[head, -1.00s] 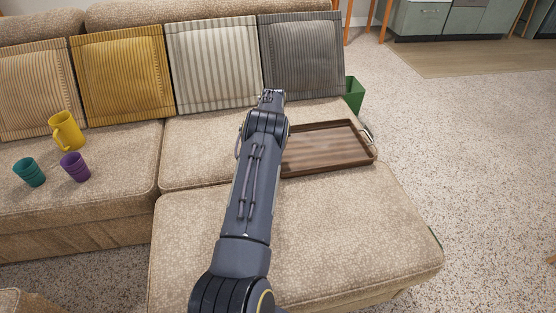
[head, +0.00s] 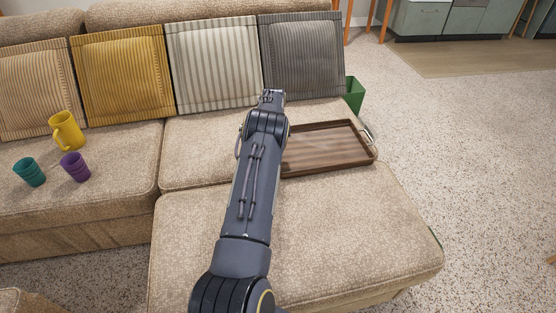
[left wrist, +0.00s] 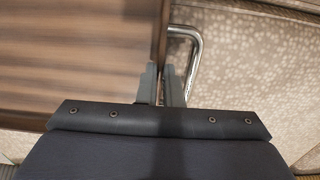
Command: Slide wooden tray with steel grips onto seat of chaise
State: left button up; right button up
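The wooden tray (head: 330,148) is brown with a raised rim and lies on the rear cushion of the sofa's right section, close to the seam with the front cushion. One steel grip (head: 367,134) shows at its right end. The chaise seat (head: 340,235) is the wide beige cushion in front. My left arm covers the tray's left end and hides its gripper in the head view. In the left wrist view my left gripper (left wrist: 163,85) straddles the tray's end wall, closed on it, beside the other steel grip (left wrist: 197,45). My right gripper is out of view.
A yellow mug (head: 66,131), a teal cup (head: 29,172) and a purple cup (head: 75,167) stand on the left seat. Several striped cushions, including a grey one (head: 302,55), lean on the backrest. A green bin (head: 354,94) stands behind. The front seat is otherwise bare.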

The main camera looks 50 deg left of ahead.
pick_arm(q)
jog(key=o, duration=0.5)
jog(key=r+p, duration=0.1)
jog(key=r, duration=0.1)
jog(key=r+p, duration=0.2)
jog(key=r, duration=0.1)
jog(key=s+r+p, duration=0.1)
jog(key=r+p, duration=0.1)
jog(key=r, duration=0.1)
jog(key=shift+s+d, duration=0.1)
jog(key=shift+d, duration=0.25)
jog(key=shift+a+r+p, duration=0.1)
jog(key=shift+r+p, duration=2.9)
jog(key=shift+r, duration=1)
